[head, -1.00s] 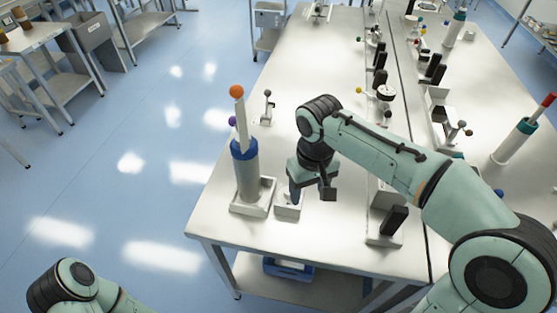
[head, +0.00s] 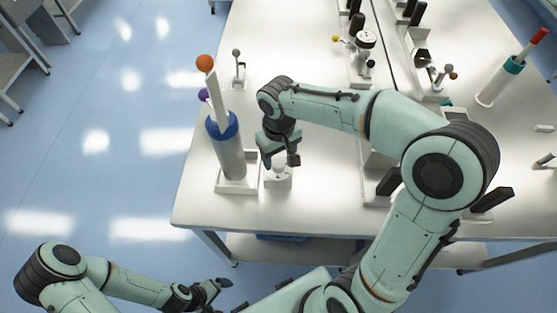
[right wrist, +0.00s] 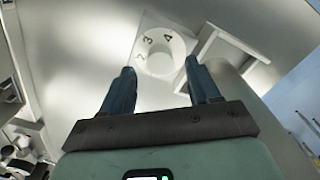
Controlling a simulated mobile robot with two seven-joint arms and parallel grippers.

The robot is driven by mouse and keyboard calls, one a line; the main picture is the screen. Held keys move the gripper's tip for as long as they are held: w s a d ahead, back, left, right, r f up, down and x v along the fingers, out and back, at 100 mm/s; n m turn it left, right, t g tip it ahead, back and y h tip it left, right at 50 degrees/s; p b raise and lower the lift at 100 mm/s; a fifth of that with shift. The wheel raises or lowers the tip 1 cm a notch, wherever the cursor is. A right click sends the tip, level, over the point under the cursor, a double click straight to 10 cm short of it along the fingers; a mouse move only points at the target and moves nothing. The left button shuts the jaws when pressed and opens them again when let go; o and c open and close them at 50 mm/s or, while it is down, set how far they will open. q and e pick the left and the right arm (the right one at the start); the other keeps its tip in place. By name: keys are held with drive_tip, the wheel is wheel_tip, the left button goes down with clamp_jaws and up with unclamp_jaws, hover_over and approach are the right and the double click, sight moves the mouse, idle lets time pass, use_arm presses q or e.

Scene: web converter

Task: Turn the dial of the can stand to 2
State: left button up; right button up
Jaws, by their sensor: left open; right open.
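The can stand (head: 237,187) is a white base near the table's front left corner, holding a grey can (head: 229,158) with a blue rim. To its right is a round white dial (head: 278,179). In the right wrist view the dial (right wrist: 160,64) shows the numerals 2, 3 and 4 along its edge. My right gripper (head: 280,161) points down just above the dial, open. In the right wrist view its fingers (right wrist: 162,86) stand apart to either side of the dial; contact cannot be told. My left gripper (head: 218,292) is open and empty, low in front of the table.
Black-handled fixtures and a gauge (head: 366,39) stand farther right. The tabletop (head: 320,200) right of the dial is clear.

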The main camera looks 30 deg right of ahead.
sight(278, 166)
use_arm(q)
drive_tip(key=shift+s+f, duration=0.1)
drive_tip(key=shift+f, duration=0.05)
use_arm(e)
drive_tip(key=shift+f, duration=1.45)
drive_tip(key=shift+c, duration=0.2)
drive_tip(key=c, duration=1)
use_arm(q)
drive_tip(key=shift+s+f, duration=0.1)
drive_tip(key=shift+f, duration=0.05)
